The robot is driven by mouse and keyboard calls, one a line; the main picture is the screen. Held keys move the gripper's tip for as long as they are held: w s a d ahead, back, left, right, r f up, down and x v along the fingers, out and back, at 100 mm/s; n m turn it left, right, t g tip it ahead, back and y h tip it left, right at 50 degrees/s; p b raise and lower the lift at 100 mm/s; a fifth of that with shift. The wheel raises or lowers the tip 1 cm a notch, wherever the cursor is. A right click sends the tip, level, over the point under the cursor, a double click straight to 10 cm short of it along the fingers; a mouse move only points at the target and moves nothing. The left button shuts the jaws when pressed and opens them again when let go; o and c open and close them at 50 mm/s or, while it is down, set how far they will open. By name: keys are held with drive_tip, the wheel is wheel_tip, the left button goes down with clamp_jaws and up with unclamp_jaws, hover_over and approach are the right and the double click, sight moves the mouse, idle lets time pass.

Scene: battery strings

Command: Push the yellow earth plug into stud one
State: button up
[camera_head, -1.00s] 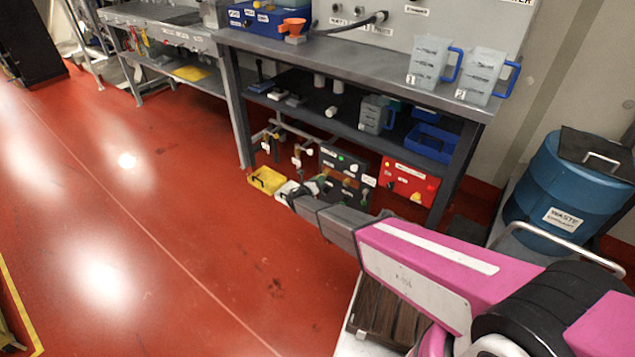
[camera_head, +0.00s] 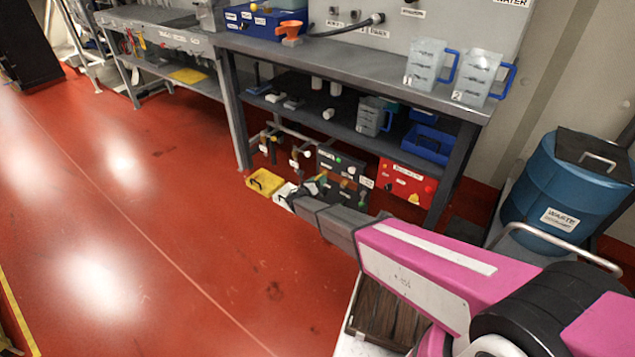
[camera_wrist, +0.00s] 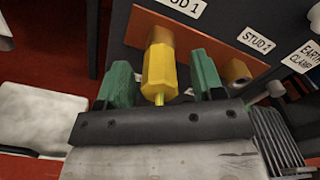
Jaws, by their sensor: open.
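The yellow earth plug (camera_wrist: 159,72) stands between the two green fingers of my gripper (camera_wrist: 163,80) in the wrist view. The fingers are open, with a visible gap on each side of the plug. The plug's far end meets a copper-coloured stud (camera_wrist: 158,36); I cannot tell how far it is seated. A second copper stud (camera_wrist: 236,72) shows to the right, bare. A label (camera_wrist: 255,40) near it appears to read STUD 1; another label (camera_wrist: 182,5), cut by the top edge, looks similar. In the head view my gripper (camera_head: 308,190) is small at the dark panel (camera_head: 342,170).
A red box (camera_head: 405,184) stands right of the panel under the bench (camera_head: 350,63). A yellow tray (camera_head: 264,182) lies on the floor to its left. A blue waste drum (camera_head: 565,190) is at the right. The red floor at left is clear.

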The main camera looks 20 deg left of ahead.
drive_tip(key=v, duration=1)
drive_tip(key=shift+s, duration=0.35)
drive_tip(key=shift+a, duration=0.1)
